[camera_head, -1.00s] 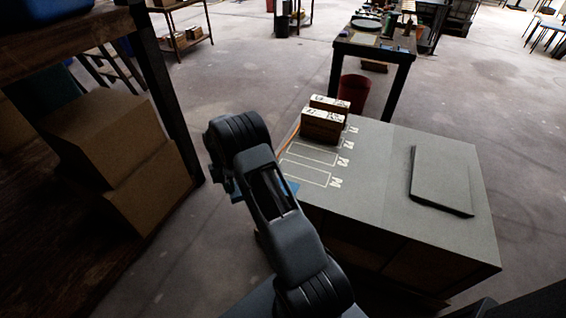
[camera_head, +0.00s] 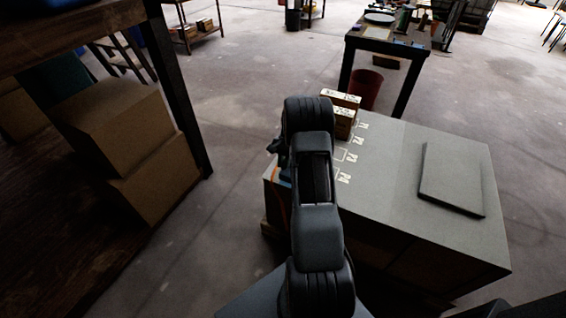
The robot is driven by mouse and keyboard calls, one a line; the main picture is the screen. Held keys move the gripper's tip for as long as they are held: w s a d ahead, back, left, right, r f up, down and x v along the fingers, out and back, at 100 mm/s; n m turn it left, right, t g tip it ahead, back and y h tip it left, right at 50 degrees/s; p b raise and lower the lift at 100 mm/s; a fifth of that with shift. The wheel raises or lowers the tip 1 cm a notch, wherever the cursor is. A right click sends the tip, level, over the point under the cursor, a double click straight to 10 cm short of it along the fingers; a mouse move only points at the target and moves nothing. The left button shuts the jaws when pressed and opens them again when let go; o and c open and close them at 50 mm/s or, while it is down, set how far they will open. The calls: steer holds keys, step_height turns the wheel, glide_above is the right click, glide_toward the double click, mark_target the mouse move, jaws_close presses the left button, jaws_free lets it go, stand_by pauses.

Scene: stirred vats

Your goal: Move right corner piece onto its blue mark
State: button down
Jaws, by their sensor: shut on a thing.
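My arm reaches away from me over the left edge of the grey-topped cabinet (camera_head: 390,185). My gripper (camera_head: 277,148) is mostly hidden behind my own arm; only a dark part shows at its left side. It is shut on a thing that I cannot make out. A small bluish patch (camera_head: 285,175) shows just below, and I cannot tell whether it belongs to the held thing. I cannot pick out a right corner piece or a blue mark on any surface.
Two labelled boxes (camera_head: 341,98) stand at the cabinet's far left, beside white outlines partly covered by my arm. A grey slab (camera_head: 452,180) lies on its right. A shelf with cardboard boxes (camera_head: 115,125) stands left. A red bin (camera_head: 366,88) and a dark table are behind.

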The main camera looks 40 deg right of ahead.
steer(key=shift+f+b, duration=1.95)
steer(key=shift+f, duration=1.55)
steer(key=c, duration=1.1)
jaws_free()
